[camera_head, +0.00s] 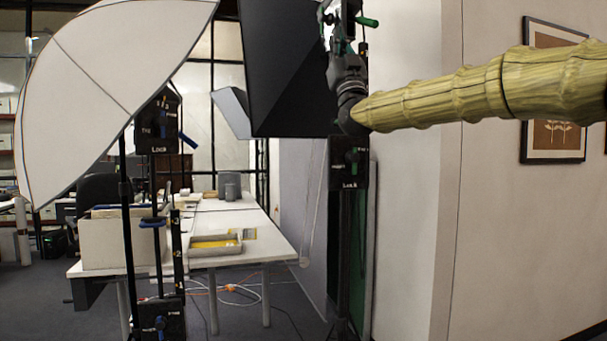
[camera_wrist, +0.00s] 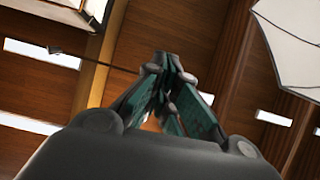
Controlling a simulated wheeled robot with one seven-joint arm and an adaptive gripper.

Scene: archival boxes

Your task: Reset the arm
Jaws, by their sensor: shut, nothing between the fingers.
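My gripper (camera_wrist: 166,92) shows in the wrist view, with its dark green-sided fingers drawn together at the tips. It is shut and holds nothing. It points up toward a brown wooden ceiling (camera_wrist: 215,45) with bright light strips.
A white umbrella (camera_head: 125,65) on a black stand is close at left; a black softbox (camera_head: 285,70) hangs at centre. A white table (camera_head: 250,222) bears a pale box (camera_head: 110,245) and a tray (camera_head: 214,250).

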